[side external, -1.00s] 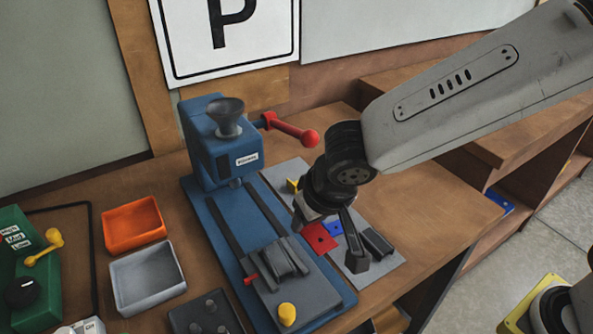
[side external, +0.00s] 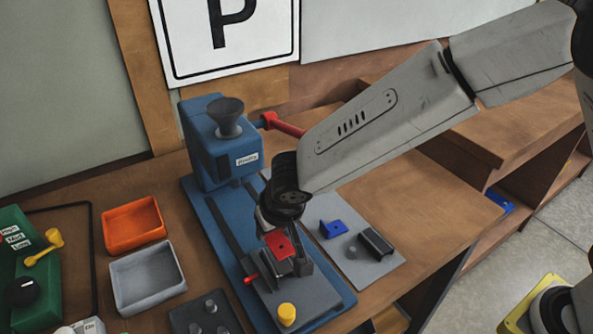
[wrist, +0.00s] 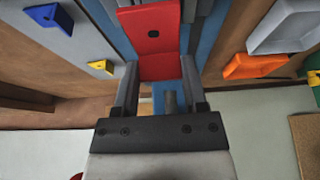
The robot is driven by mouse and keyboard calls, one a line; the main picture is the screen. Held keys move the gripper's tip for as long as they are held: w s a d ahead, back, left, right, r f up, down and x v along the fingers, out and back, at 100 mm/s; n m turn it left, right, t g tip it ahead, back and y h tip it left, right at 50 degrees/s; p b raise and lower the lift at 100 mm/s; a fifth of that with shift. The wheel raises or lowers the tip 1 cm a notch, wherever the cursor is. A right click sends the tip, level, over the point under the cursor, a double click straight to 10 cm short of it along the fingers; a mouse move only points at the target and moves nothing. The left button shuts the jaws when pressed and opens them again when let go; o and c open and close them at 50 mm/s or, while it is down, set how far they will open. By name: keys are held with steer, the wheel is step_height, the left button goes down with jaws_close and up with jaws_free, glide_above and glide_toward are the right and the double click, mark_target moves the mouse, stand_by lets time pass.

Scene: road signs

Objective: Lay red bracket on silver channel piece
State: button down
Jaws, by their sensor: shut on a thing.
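The red bracket (side external: 279,243) is a bent plate with small holes. My gripper (side external: 290,248) is shut on it over the blue press's bed. In the wrist view the bracket (wrist: 150,28) shows between the two fingers of my gripper (wrist: 158,72). A grey block-like piece in the clamp (side external: 276,267) is right below the bracket and partly hidden by it and the fingers; it may be the silver channel piece. I cannot tell whether the bracket touches it. Another dark grey channel-shaped piece (side external: 376,244) lies on the grey plate to the right.
The blue press (side external: 215,150) has a red handle (side external: 285,127) behind my arm. A blue bracket (side external: 333,229) lies on the grey plate (side external: 345,200). Orange (side external: 134,222) and grey (side external: 147,277) trays stand at left. A yellow knob (side external: 287,314) is in front of the clamp. A yellow piece (wrist: 101,68) shows in the wrist view.

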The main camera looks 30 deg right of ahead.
mark_target(273, 237)
steer(key=shift+w+a+f, duration=0.15)
steer(key=shift+w+f, duration=0.1)
steer(key=shift+f, duration=1.55)
steer(key=shift+f, duration=0.1)
steer(key=shift+c, duration=0.7)
jaws_free()
steer(key=shift+v, duration=6.1)
